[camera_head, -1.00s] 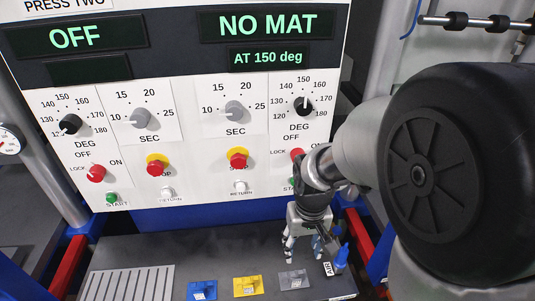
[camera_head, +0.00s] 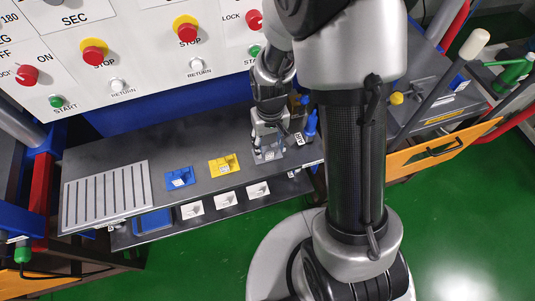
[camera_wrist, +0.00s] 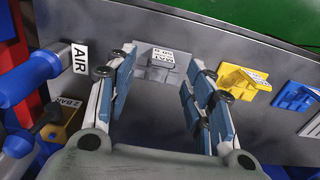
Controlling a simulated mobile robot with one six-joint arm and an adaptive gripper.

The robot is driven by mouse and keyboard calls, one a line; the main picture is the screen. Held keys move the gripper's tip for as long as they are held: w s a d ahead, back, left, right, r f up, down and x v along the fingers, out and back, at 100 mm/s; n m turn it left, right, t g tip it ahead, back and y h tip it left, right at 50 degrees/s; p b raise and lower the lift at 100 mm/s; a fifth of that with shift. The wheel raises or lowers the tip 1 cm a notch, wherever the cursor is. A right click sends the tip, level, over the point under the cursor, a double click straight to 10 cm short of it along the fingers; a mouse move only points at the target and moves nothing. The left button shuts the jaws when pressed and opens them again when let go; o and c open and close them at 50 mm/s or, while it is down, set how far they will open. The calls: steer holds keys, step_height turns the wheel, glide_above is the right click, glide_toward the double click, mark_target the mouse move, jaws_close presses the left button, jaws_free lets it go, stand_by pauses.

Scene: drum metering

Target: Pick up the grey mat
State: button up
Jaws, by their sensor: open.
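The grey mat (camera_head: 268,156) lies on the dark shelf at the right end of a row of mats, partly hidden behind my gripper (camera_head: 269,143). In the wrist view the grey mat (camera_wrist: 155,72) has a raised block with a white label and shows between and beyond the fingertips. My gripper (camera_wrist: 162,58) is open and empty, its blue-padded fingers pointing toward the mat on either side of it. I cannot tell whether the fingers touch the mat.
A yellow mat (camera_head: 223,165) and a blue mat (camera_head: 179,178) lie left of it on the shelf (camera_head: 205,151). A blue air nozzle (camera_head: 312,122) stands close on the right; its AIR label (camera_wrist: 79,57) is near one finger. The control panel (camera_head: 140,50) rises behind.

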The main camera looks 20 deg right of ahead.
mark_target(269, 159)
step_height(269, 159, down, 5)
steer(key=shift+s+a+f+b, duration=0.1)
steer(key=shift+s+b, duration=0.05)
steer(key=shift+b, duration=1.1)
steer(key=shift+c, duration=0.4)
jaws_close()
